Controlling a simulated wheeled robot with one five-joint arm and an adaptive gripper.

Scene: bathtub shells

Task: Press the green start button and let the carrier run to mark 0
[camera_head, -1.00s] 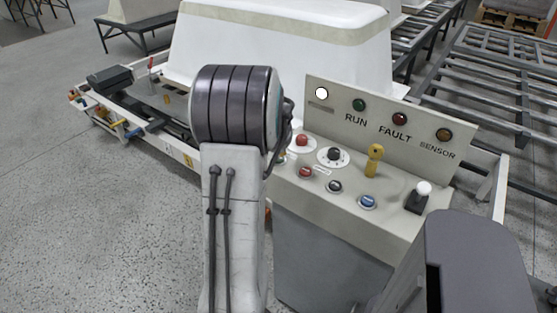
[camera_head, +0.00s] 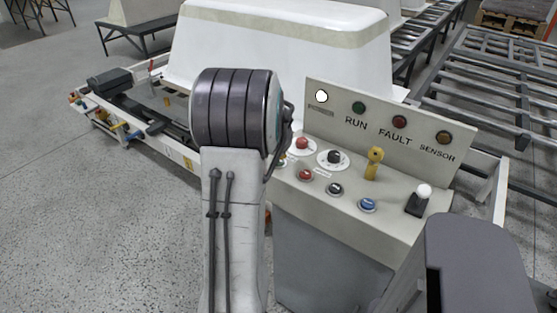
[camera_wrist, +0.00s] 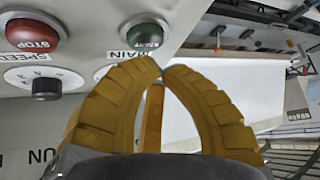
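A white tub shell (camera_head: 280,55) stands on the carrier's track behind the console in the head view. Mark 0 cannot be made out.
The console (camera_head: 400,215) carries a red button (camera_head: 305,174), a blue button (camera_head: 367,204), a yellow lever (camera_head: 374,162) and a white-topped joystick (camera_head: 421,196). A red STOP button (camera_wrist: 32,34) and speed knob (camera_wrist: 46,88) lie left of my fingers. Open floor is at left.

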